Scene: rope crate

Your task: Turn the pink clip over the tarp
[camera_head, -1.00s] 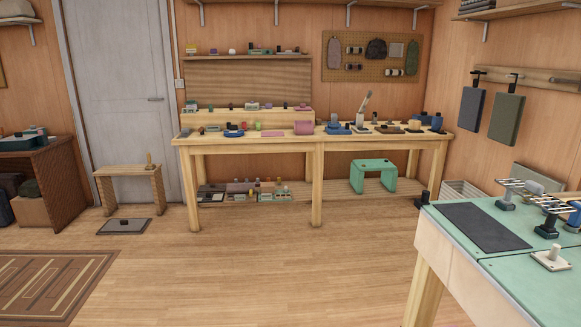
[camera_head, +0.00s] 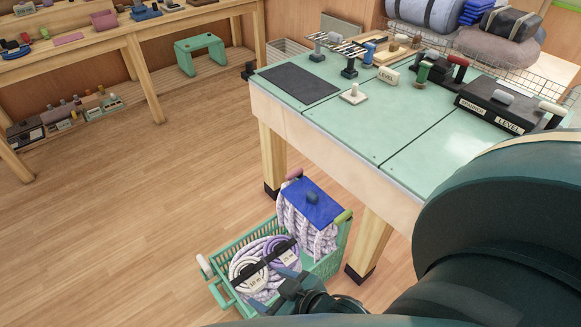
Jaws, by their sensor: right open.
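A blue tarp (camera_head: 322,206) with a dark knob covers the top of a pale rope coil (camera_head: 297,221) at the back of the green crate (camera_head: 333,265). A small pink clip (camera_head: 293,174) sticks up at the far left corner of the tarp, at the crate's rim. A green clip (camera_head: 343,217) is at the tarp's right side. My right gripper (camera_head: 284,288) is open, at the crate's front right, nearer to me than the tarp and apart from the pink clip. My dark arm hides part of the crate's near side. My left gripper is not in view.
Two labelled rope coils, white (camera_head: 246,275) and purple (camera_head: 279,251), lie in the crate under a dark strap. The green-topped workbench (camera_head: 395,118) stands close behind, its leg (camera_head: 369,244) just right of the crate. The wooden floor (camera_head: 130,245) at left is clear.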

